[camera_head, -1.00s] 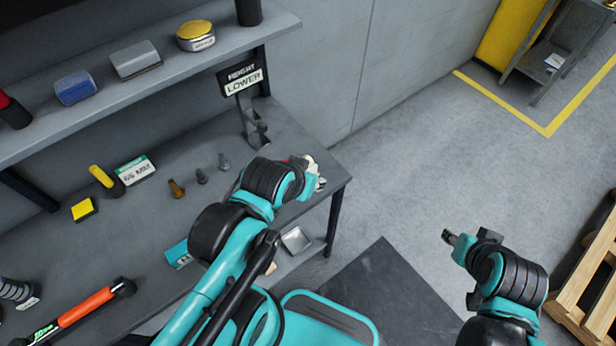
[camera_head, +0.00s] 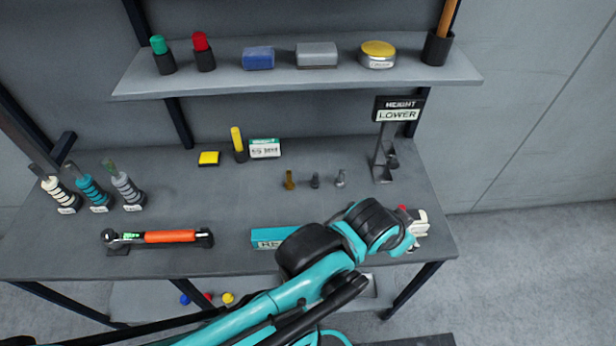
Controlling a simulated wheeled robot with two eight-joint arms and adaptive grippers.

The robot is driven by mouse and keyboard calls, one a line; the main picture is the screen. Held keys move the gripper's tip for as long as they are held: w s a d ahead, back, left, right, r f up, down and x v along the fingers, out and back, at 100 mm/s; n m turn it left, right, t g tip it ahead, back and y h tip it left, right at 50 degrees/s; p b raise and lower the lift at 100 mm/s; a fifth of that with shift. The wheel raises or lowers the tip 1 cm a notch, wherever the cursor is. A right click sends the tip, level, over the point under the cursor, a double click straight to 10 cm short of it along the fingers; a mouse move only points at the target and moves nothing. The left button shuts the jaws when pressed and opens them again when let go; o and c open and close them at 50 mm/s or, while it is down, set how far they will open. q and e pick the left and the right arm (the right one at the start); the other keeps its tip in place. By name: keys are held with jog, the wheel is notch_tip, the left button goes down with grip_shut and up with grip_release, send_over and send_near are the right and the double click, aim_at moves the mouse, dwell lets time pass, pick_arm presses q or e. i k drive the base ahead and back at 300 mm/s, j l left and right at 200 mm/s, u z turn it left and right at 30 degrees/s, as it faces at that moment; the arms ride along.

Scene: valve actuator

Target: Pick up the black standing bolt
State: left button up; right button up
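Three small bolts stand upright in a row on the grey workbench (camera_head: 190,200), right of its middle. The black bolt (camera_head: 315,181) is the dark one in the centre. A brass-brown bolt (camera_head: 289,180) stands on its left and a lighter grey bolt (camera_head: 340,178) on its right. My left arm reaches in from the bottom. Its gripper end (camera_head: 408,238) is over the bench's front right part, to the right of and nearer than the bolts, apart from them. Its fingers cannot be made out clearly. My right gripper is out of view.
A sign stand (camera_head: 399,109) reading "HEIGHT LOWER" rises behind and right of the bolts. A shelf (camera_head: 220,83) with several items overhangs the bench's back. An orange tool (camera_head: 168,236) lies front left.

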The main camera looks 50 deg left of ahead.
aim_at(314, 184)
jog(key=u, duration=1.8)
jog(key=l+z, duration=0.15)
jog(key=l, duration=0.45)
jog(key=i+l+z, duration=0.15)
jog(key=l, duration=0.4)
